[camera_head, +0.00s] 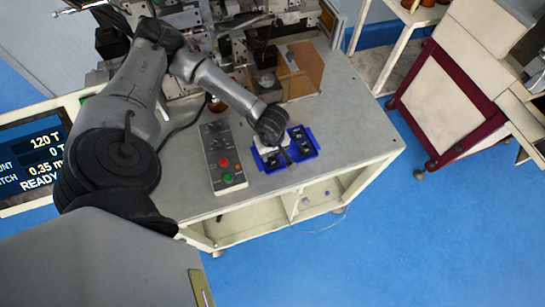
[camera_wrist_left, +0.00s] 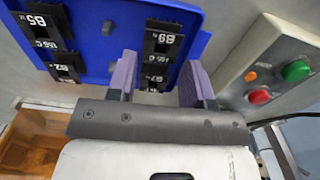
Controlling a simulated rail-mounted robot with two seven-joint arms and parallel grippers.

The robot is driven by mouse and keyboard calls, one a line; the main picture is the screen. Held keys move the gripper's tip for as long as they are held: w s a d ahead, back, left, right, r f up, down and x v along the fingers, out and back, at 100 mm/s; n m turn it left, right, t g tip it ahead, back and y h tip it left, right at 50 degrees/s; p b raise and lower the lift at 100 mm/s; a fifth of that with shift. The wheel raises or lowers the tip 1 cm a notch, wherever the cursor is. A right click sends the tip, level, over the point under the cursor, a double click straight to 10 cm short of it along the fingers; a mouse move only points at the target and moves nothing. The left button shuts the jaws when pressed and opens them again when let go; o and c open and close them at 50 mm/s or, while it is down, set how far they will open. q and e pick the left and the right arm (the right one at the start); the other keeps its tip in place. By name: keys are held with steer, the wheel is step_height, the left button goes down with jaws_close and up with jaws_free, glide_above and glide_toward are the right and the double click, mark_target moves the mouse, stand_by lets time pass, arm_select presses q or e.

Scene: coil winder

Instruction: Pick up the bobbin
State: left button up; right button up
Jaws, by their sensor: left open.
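A blue tray (camera_head: 315,151) with several small black bobbins (camera_head: 298,134) sits near the front of the machine table. In the left wrist view the tray (camera_wrist_left: 102,20) fills the top, and its black bobbins carry white printed labels. My left gripper (camera_head: 287,156) reaches down over the tray, and its wrist partly hides it. In the left wrist view my left gripper's (camera_wrist_left: 158,65) two purple fingers are apart. A labelled black bobbin (camera_wrist_left: 155,76) shows in the gap between them; I cannot tell whether they touch it. My right gripper is not in view.
A control box (camera_head: 221,155) with red and green buttons stands left of the tray; it also shows in the left wrist view (camera_wrist_left: 265,70). The winding machine and an orange guard panel (camera_head: 301,70) stand behind. The table (camera_head: 350,125) is clear to the right.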

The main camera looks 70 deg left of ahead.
mark_target(272, 157)
arm_select(q)
steer(key=shift+f, duration=1.95)
steer(key=shift+c, duration=0.4)
steer(key=c, duration=0.5)
